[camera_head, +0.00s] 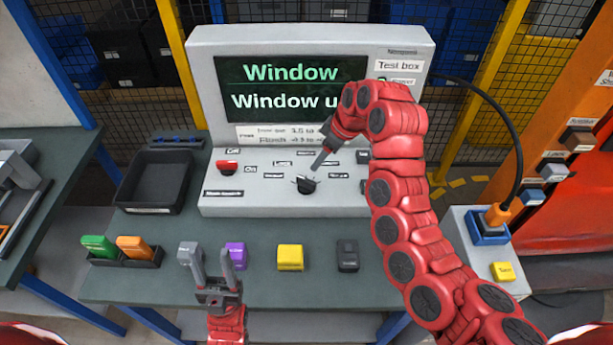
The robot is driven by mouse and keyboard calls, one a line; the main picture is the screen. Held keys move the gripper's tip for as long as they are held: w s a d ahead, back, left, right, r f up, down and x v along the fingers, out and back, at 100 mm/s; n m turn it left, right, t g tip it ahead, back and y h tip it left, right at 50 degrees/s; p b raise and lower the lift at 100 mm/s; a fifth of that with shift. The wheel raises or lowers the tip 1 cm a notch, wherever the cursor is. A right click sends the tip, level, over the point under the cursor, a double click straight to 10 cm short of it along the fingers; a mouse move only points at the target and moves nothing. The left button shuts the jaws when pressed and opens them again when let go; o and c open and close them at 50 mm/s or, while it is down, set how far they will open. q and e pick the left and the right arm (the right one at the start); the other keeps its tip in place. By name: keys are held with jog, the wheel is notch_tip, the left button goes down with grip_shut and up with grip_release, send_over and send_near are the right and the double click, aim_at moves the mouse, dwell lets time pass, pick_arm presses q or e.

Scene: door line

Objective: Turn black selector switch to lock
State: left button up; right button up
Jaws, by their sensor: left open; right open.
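The black selector switch (305,186) is a round knob on the sloping front panel of the grey test box (215,183). Small labels surround it, among them one that seems to read Lock (282,163). The knob's pointing direction is too small to tell. The screen (290,88) reads "Window" and "Window u", the rest hidden by my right arm. My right gripper (318,170) is just above the knob, its grey fingers pointing down at it; contact cannot be told. My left gripper (210,254) is open and empty over the front of the table.
A red switch (227,167) sits left on the panel. A black tray (152,185) stands left of the box. Green (98,245), orange (135,247), purple (237,255), yellow (290,257) and dark (347,256) blocks line the table front. My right arm covers the panel's right side.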

aim_at(306, 179)
jog(key=p+x, duration=0.3)
jog(key=x, duration=0.8)
jog(key=shift+p, duration=0.35)
jog(key=shift+w+a+f, duration=0.1)
jog(key=shift+a+f, duration=0.05)
jog(key=shift+f, duration=0.4)
grip_shut()
